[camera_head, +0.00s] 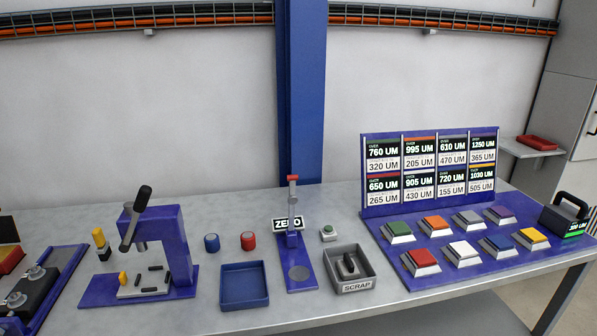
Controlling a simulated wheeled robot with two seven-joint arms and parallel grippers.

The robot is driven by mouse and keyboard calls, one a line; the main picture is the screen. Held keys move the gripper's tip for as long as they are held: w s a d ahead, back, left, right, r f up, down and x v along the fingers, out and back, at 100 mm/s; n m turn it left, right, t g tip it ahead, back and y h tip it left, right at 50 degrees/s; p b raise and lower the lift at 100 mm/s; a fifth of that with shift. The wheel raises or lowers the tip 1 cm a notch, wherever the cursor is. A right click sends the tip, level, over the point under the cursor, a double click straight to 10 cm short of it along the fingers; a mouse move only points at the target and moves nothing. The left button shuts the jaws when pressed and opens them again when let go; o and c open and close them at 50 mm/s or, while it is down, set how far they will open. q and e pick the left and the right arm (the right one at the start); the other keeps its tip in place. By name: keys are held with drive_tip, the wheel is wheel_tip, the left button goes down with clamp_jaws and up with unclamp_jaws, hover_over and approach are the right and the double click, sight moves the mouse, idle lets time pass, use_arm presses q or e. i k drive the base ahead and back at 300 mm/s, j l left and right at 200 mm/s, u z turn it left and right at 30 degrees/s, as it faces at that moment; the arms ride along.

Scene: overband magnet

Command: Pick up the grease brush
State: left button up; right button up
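No thing in view is plainly a grease brush. An upright yellow-and-black piece (100,242) stands at the left of the table, beside the blue press (175,245); I cannot tell if it is the brush. A small dark piece (348,264) lies in the grey scrap tray (357,287), its kind unclear. Neither of my grippers shows in the head view.
The grey table (215,215) also bears a blue tray (244,301), blue (211,242) and red (248,240) cylinders, a blue zero stand (293,245), and a panel with several coloured buttons (464,250). A black-handled block (564,217) stands far right.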

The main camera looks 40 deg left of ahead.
sight(103, 249)
drive_tip(key=u, duration=2.45)
